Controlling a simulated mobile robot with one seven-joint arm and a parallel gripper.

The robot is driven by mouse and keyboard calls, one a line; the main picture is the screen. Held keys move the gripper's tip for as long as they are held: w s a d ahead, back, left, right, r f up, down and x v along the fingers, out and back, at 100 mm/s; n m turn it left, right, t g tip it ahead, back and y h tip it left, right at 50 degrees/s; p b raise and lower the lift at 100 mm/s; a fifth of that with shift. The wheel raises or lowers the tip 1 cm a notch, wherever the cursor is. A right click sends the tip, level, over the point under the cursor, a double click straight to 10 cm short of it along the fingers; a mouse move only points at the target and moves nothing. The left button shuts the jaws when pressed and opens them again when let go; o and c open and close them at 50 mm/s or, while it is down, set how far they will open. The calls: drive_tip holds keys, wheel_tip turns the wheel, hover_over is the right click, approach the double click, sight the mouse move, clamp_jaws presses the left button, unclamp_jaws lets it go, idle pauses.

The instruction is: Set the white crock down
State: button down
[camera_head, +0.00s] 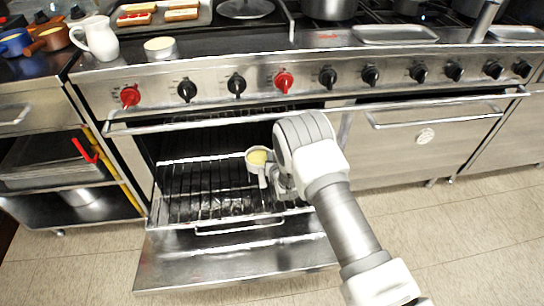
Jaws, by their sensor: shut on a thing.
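A white crock (251,155) with pale yellow contents is at the open oven, above the wire rack (190,193). It looks upright. My gripper (268,176) is shut on the crock at its lower right side, and my wrist hides part of that side. I cannot tell whether the crock's base touches the rack. A similar pale round dish (160,50) stands on the range top at upper left.
The oven door (235,262) hangs open below the rack. The oven handle bar (200,122) runs above the opening. The rack left of the crock is bare. A white jug (97,40) and a tray (165,22) with food stand at upper left.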

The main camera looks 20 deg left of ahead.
drive_tip(key=c, duration=1)
unclamp_jaws()
drive_tip(key=shift+o, duration=0.2)
drive_tip(key=shift+r, duration=0.1)
drive_tip(key=shift+s+d+r+p, duration=0.1)
drive_tip(key=shift+s+p, duration=0.05)
drive_tip(key=shift+p, duration=0.15)
drive_tip(key=p+v, duration=0.3)
drive_tip(key=v, duration=0.8)
drive_tip(key=shift+s, duration=0.25)
drive_tip(key=shift+d+r, duration=0.1)
drive_tip(key=shift+r, duration=0.05)
